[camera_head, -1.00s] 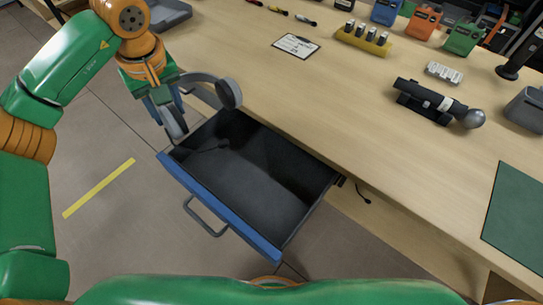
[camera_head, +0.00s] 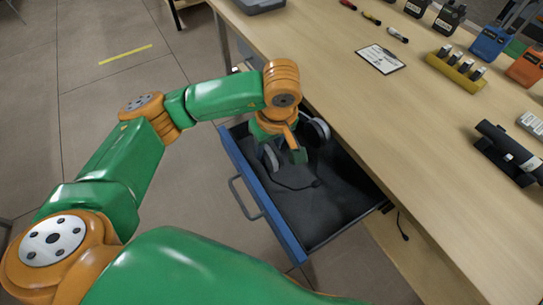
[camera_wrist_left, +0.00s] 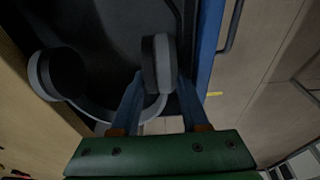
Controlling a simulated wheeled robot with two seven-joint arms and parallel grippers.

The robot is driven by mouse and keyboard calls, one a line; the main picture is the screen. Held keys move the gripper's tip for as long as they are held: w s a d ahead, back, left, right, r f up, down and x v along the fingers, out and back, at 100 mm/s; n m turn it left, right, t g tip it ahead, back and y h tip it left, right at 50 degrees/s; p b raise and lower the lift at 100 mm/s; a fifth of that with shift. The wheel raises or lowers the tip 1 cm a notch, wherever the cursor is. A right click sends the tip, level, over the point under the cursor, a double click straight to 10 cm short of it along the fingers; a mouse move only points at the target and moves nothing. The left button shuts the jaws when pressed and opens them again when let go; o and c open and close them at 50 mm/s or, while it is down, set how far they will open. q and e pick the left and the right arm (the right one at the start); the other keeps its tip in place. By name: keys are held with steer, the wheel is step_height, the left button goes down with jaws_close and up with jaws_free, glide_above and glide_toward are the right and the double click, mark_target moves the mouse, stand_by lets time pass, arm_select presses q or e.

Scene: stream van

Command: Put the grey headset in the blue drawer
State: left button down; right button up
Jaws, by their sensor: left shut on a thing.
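The blue drawer (camera_head: 264,195) is pulled out from under the wooden desk, with its dark inside facing up. The grey headset (camera_head: 319,130) is over or inside the drawer's far end; its exact height above the floor is hard to tell. One ear cup shows on each side of my left gripper (camera_head: 284,156), and a thin microphone boom reaches over the drawer floor. In the left wrist view, the headset (camera_wrist_left: 57,75) has its band between the fingers of my left gripper (camera_wrist_left: 160,98), which is shut on it. The drawer's blue front (camera_wrist_left: 209,45) is beside it. My right gripper is not in view.
The desk top (camera_head: 330,60) stands beside and above the drawer. On it are a clipboard (camera_head: 381,59), a yellow holder (camera_head: 456,72), several coloured devices and a dark cylindrical object (camera_head: 508,152). The floor left of the drawer is clear, with a yellow strip (camera_head: 125,54).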

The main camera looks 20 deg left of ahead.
arm_select(q)
steer(key=shift+s+d+f, duration=0.15)
steer(key=shift+d+f, duration=0.1)
steer(key=shift+f, duration=0.1)
steer(key=f, duration=0.2)
steer(key=shift+s+d+f+p, duration=0.2)
steer(key=shift+f+p, duration=0.2)
steer(key=shift+f, duration=0.35)
steer(key=shift+w, duration=0.1)
steer(key=shift+f, duration=0.15)
steer(key=shift+f+b, duration=0.1)
steer(key=shift+b, duration=0.2)
steer(key=shift+c, duration=2.1)
jaws_free()
steer(key=shift+r, duration=0.2)
